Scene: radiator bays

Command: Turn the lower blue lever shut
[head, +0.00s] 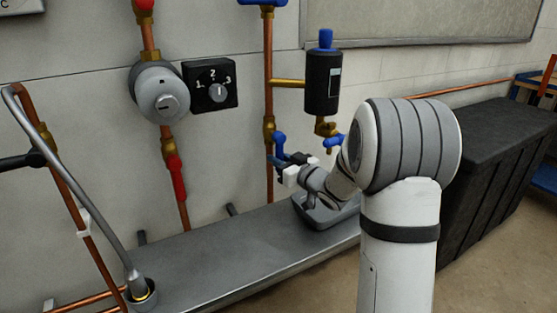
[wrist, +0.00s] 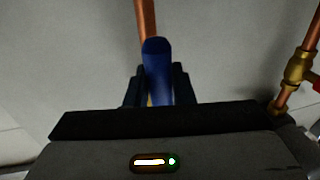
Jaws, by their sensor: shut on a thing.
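The lower blue lever (head: 280,143) is on a brass valve on the vertical copper pipe, left of the black cylinder. In the head view it stands roughly upright beside the pipe, partly hidden by my gripper (head: 279,161). In the wrist view the lever (wrist: 157,68) shows as a blue bar between the two dark fingers of my gripper (wrist: 157,87). The gripper is shut on it. The valve body is mostly hidden behind the lever in the wrist view.
A black cylinder (head: 323,82) with a blue cap and another small blue handle (head: 335,142) is close right of the gripper. An upper blue handle (head: 262,3) and a red lever (head: 176,178) are on the pipes. A grey bench (head: 220,255) runs below; a dark chest (head: 490,150) stands right.

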